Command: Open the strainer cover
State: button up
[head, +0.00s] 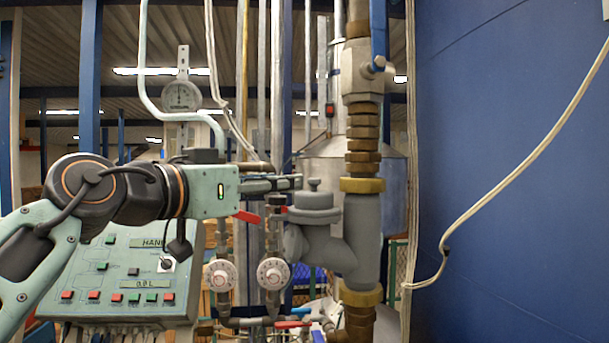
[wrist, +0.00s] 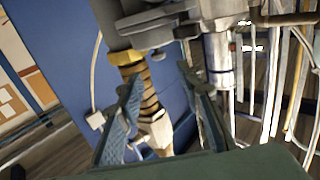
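The strainer is a grey branched fitting (head: 335,240) on the vertical pipe in the head view. Its round grey cover (head: 313,203), with a small knob on top, caps the left branch and appears seated. My gripper (head: 300,182) reaches in from the left, its fingertips just above and left of the cover and close to the knob; contact cannot be told. In the wrist view my gripper (wrist: 160,78) has its two blue fingers apart with nothing held between them. The grey strainer parts (wrist: 150,35) lie beyond the fingertips there, cut off by the top edge.
A brass nut (head: 362,185) and a valve with a blue handle (head: 378,30) sit above the strainer. Two white dials (head: 273,273) and red levers (head: 247,217) lie below my gripper. A control panel (head: 125,270) stands lower left. A blue wall (head: 510,170) fills the right.

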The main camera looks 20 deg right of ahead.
aim_at(314, 179)
jog(key=p+x, duration=0.2)
jog(key=x, duration=0.8)
jog(key=shift+w+d, duration=0.1)
jog(key=shift+d, duration=0.3)
grip_shut()
